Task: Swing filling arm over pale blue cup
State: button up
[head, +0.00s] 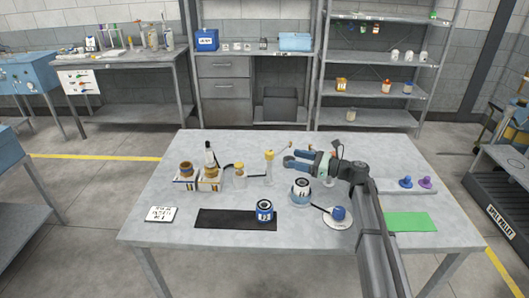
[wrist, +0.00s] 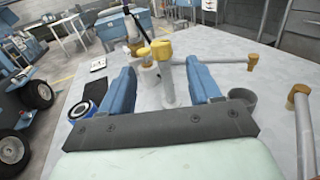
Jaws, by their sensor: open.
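My gripper (head: 297,159) is open above the table, its blue fingers pointing left in the head view; they also show in the wrist view (wrist: 166,88). A pale post with a yellow cap (head: 269,157) stands just beyond the fingertips. In the wrist view the capped post (wrist: 167,78) appears between the fingers, not held. A pale horizontal arm (wrist: 215,57) with a yellow end runs from it to the right, past the right finger. A pale blue and white cup-like vessel (head: 300,199) with a dark top stands in front of my gripper. Whether fingers touch the arm is unclear.
A blue labelled tin (head: 264,212) stands on a black mat (head: 222,220). Amber jars (head: 210,178) stand at the left. A blue ball-like item (head: 339,213) rests on a white dish. A grey cup (wrist: 242,103) is beside my right finger.

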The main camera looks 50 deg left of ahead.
jog(key=x, duration=1.3)
grip_shut()
dwell(0.4)
